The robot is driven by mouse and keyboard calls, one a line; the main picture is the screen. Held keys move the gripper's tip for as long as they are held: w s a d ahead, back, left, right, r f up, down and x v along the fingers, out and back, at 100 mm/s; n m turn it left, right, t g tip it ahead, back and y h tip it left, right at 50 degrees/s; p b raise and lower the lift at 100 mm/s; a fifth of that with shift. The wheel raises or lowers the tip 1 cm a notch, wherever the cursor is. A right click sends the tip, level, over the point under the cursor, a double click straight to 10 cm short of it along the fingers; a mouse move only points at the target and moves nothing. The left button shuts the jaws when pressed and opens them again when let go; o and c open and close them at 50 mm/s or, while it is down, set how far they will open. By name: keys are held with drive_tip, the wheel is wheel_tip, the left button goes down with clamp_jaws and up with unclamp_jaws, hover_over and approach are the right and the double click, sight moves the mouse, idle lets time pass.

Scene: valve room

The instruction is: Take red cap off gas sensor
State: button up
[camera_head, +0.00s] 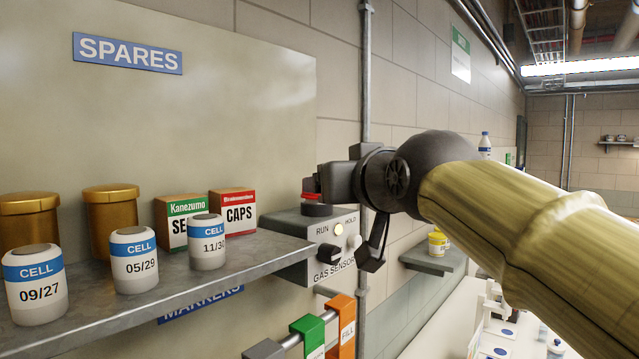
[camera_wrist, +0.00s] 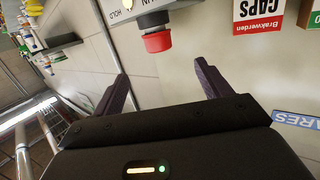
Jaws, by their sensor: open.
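The grey gas sensor box (camera_head: 289,236) is mounted on the wall at the right end of the spares shelf. The red cap (camera_head: 309,197) sits on top of it, partly hidden by my gripper (camera_head: 312,185) in the head view. In the wrist view the red cap (camera_wrist: 157,42) shows on the sensor (camera_wrist: 148,18), beyond and between my open fingers (camera_wrist: 160,82). The fingers are apart and empty. I see no contact with the cap.
The metal shelf (camera_head: 150,280) holds several cell jars (camera_head: 134,260), brown pots (camera_head: 112,208) and two boxes, one marked CAPS (camera_head: 233,212). Coloured markers (camera_head: 341,325) hang below the sensor. A vertical pipe (camera_head: 366,70) runs up the wall behind my gripper.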

drive_tip(key=p+x, duration=0.2)
drive_tip(key=x, duration=0.3)
drive_tip(key=p+x, duration=0.2)
drive_tip(key=x, duration=0.3)
drive_tip(key=shift+w+d, duration=0.1)
drive_tip(key=shift+w, duration=0.3)
drive_tip(key=shift+w+f, duration=0.2)
drive_tip(key=shift+w, duration=0.15)
drive_tip(key=shift+p, duration=0.3)
drive_tip(key=shift+p+x, duration=1.2)
drive_tip(key=shift+x, duration=1.5)
drive_tip(key=shift+s, duration=0.1)
drive_tip(key=c, duration=1.1)
drive_tip(key=shift+o, duration=0.2)
